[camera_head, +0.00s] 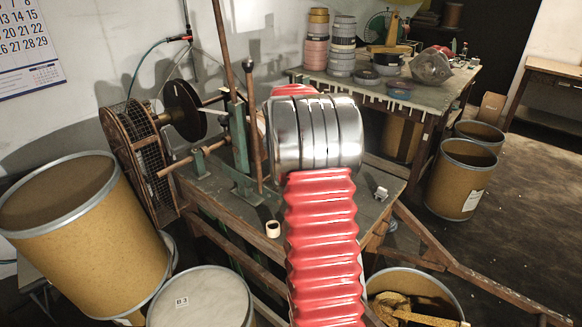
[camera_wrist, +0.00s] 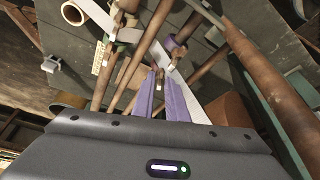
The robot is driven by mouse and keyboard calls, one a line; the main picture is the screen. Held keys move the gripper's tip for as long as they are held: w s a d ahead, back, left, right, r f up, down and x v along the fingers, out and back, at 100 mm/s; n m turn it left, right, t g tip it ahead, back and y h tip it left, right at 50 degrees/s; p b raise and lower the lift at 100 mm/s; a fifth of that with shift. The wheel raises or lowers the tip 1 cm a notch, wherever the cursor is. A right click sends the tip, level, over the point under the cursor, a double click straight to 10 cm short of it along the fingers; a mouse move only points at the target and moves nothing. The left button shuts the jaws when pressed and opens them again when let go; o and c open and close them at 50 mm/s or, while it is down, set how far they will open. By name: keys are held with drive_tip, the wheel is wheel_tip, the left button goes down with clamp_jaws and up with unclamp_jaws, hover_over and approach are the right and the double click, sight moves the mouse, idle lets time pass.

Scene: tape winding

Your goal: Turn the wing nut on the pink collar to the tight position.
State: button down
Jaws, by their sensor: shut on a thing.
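In the wrist view, the two purple fingers of my gripper (camera_wrist: 159,76) reach in among brown rods and pale strips. Their tips are close together on a small brown piece, which looks like the wing nut, though it is mostly hidden by the tips. A purple collar (camera_wrist: 172,46) with a brown piece beside it is just beyond the fingertips. A greenish collar (camera_wrist: 128,35) sits on a rod to the upper left. I cannot clearly make out a pink collar. In the head view, my arm hides the gripper and the work spot.
The winding stand's green post (camera_head: 239,140) and rods rise from the wooden bench (camera_head: 215,185). A wire-mesh wheel (camera_head: 135,150) stands left of it. Fibre drums (camera_head: 85,235) crowd the left and front.

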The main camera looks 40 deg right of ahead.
drive_tip(key=shift+a, duration=0.1)
drive_tip(key=c, duration=2.1)
unclamp_jaws()
drive_tip(key=v, duration=1.3)
drive_tip(key=shift+r, duration=0.3)
drive_tip(key=shift+o, duration=0.5)
drive_tip(key=shift+a, duration=0.15)
